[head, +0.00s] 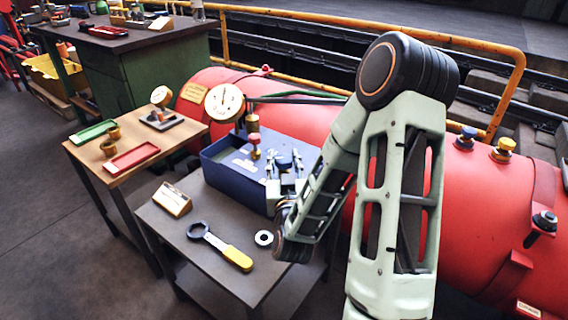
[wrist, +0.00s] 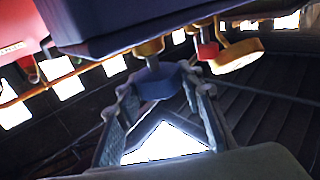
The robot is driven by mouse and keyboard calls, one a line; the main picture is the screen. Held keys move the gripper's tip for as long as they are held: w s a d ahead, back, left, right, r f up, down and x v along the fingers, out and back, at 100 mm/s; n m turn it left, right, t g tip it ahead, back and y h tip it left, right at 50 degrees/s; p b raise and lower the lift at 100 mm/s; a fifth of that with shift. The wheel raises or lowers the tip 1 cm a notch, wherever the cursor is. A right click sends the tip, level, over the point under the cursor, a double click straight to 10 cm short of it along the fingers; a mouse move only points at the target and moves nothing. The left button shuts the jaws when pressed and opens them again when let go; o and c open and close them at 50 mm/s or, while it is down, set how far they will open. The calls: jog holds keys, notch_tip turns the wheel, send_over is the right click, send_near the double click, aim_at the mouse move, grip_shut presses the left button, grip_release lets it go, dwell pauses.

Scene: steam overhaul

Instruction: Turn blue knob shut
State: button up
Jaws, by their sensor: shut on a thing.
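The blue knob (head: 284,162) sits at the right end of a dark blue box (head: 212,168) on the small dark table. In the wrist view the blue knob (wrist: 158,82) is on a brass stem below the box (wrist: 120,25). My gripper (head: 285,168) reaches it from the near right, with one finger on either side. In the wrist view my gripper (wrist: 160,92) is shut on the knob. The knob's far side is hidden, and I cannot tell how far it is turned.
A red knob (head: 253,139) and a gauge (head: 224,102) stand beside the grip. The red boiler (head: 480,215) is close behind my arm, with another blue knob (head: 467,134).

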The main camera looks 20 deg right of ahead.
jog(key=m+g+h, duration=0.1)
jog(key=h, duration=0.1)
jog(key=m+g+h+b, duration=0.1)
jog(key=m+h, duration=0.1)
jog(key=m+g+h+b, duration=0.1)
jog(key=m+h, duration=0.1)
jog(key=shift+w+a+g+h, duration=0.1)
jog(key=shift+a+g+h, duration=0.15)
jog(key=shift+g+h, duration=0.15)
jog(key=m+g+h, duration=0.3)
jog(key=g, duration=0.1)
jog(key=shift+d+b, duration=0.1)
jog(key=shift+b, duration=0.25)
jog(key=shift+r+m+g+h, duration=0.1)
jog(key=shift+m+g+h, duration=0.5)
jog(key=shift+m+g, duration=0.15)
jog(key=shift+d+g, duration=0.15)
jog(key=shift+g, duration=0.1)
jog(key=o, duration=1.2)
jog(key=v, duration=1.2)
